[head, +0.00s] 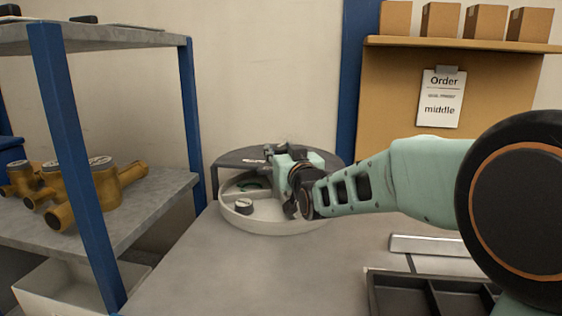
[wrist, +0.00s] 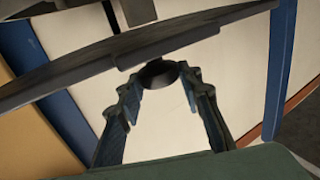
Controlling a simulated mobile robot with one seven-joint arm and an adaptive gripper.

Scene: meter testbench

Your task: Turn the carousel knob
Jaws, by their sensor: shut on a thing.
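The carousel is a round white tray (head: 262,224) with compartments, under a dark half cover (head: 236,157) at the back. My gripper (head: 268,160) reaches over it from the right. In the wrist view, the two fingers (wrist: 160,80) close around a dark round knob (wrist: 158,73) at their tips. In the head view the gripper and wrist hide the knob. A small dark-topped round part (head: 243,207) lies in the front left compartment. A green ring-like part (head: 250,184) lies in the compartment behind it.
A shelf (head: 150,205) with brass meter bodies (head: 95,185) stands at the left. A white bin (head: 60,285) is below it. A black divided tray (head: 430,296) and a pale bar (head: 437,246) lie at the right. An order sheet (head: 440,98) reads "middle". The front middle table is clear.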

